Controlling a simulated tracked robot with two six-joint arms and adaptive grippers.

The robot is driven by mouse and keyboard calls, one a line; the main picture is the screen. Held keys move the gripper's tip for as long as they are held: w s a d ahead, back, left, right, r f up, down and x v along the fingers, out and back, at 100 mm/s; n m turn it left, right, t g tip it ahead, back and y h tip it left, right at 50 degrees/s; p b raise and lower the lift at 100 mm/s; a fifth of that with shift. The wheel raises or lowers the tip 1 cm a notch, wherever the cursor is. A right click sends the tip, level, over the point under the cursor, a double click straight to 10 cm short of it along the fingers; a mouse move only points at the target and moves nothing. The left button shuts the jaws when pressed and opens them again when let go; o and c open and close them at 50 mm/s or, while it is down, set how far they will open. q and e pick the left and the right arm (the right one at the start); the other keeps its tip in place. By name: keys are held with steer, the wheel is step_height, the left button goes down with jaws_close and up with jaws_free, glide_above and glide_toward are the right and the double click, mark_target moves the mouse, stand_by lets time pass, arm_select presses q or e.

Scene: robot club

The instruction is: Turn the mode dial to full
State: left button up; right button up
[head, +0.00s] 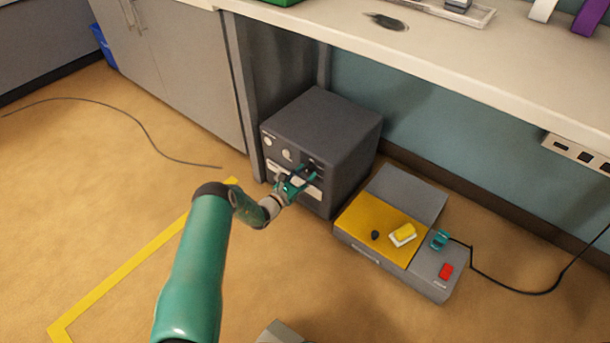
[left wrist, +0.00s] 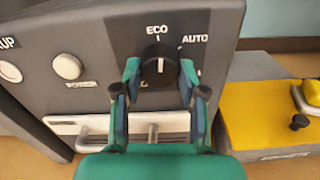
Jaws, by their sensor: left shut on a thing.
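The mode dial (left wrist: 158,66) is a round black knob on the front of a dark grey cabinet (head: 335,130). In the left wrist view its white pointer line stands upright toward the label ECO. AUTO is printed to the upper right. Another label at the lower left is mostly covered, and I see no label reading full. My left gripper (left wrist: 160,72) has one teal finger on each side of the dial and is shut on it. In the head view the left gripper (head: 304,177) is at the cabinet front and hides the dial.
A white power button (left wrist: 67,66) is left of the dial, and a pale handle (left wrist: 90,128) runs below it. A low grey unit with a yellow panel (head: 365,222) stands right of the cabinet. A worktop (head: 460,55) overhangs behind. Floor is open at left.

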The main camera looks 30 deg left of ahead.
arm_select(q)
steer(key=m, duration=1.1)
steer(key=shift+d+f+m+p, duration=0.1)
steer(key=shift+m+p, duration=0.2)
steer(key=shift+p, duration=0.05)
steer(key=m+p, duration=0.1)
steer(key=m, duration=0.5)
steer(key=shift+d, duration=0.1)
steer(key=m+p, duration=0.1)
steer(key=m, duration=0.4)
steer(key=shift+s+f, duration=0.1)
steer(key=shift+f, duration=0.05)
steer(key=o, duration=1.1)
steer(key=shift+o, duration=0.3)
